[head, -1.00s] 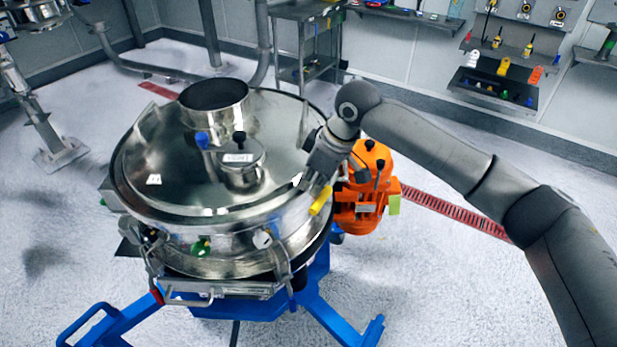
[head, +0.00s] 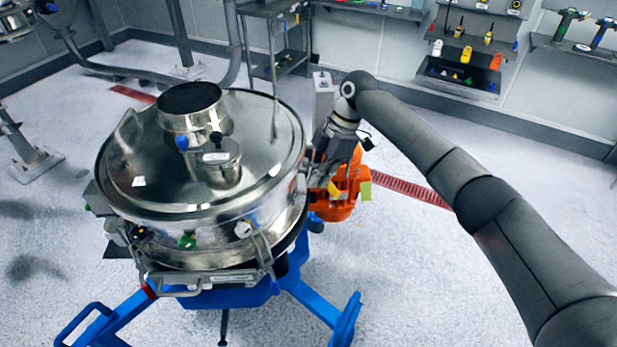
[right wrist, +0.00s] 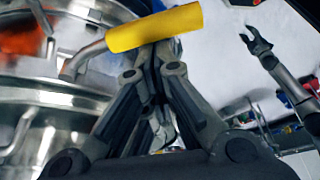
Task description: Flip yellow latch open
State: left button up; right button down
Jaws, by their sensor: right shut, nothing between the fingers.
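The yellow latch handle (head: 333,188) is at the right side of the round steel sifter (head: 215,195), just below my right gripper (head: 325,178). In the right wrist view, the yellow handle (right wrist: 155,27) sits on a bent metal lever reaching out from the sifter's side. My right gripper (right wrist: 155,55) is shut and empty. Its fingertips are close against the underside of the handle in that view, partly hidden by it; contact is unclear. What seems to be my left gripper (right wrist: 257,42) shows open and empty at the upper right of the wrist view, far from the latch.
An orange motor (head: 347,190) stands right behind the latch. The sifter's blue frame (head: 315,298) spreads its legs over the floor. A metal side table (head: 275,40) and wall shelves (head: 470,60) stand at the back. Open floor lies to the right.

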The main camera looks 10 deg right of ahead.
jog(key=shift+w+d, duration=0.15)
jog(key=shift+d, duration=0.8)
pick_arm(q)
jog(key=shift+r, duration=0.3)
pick_arm(e)
jog(key=shift+w+d, duration=0.1)
jog(key=shift+d, duration=0.05)
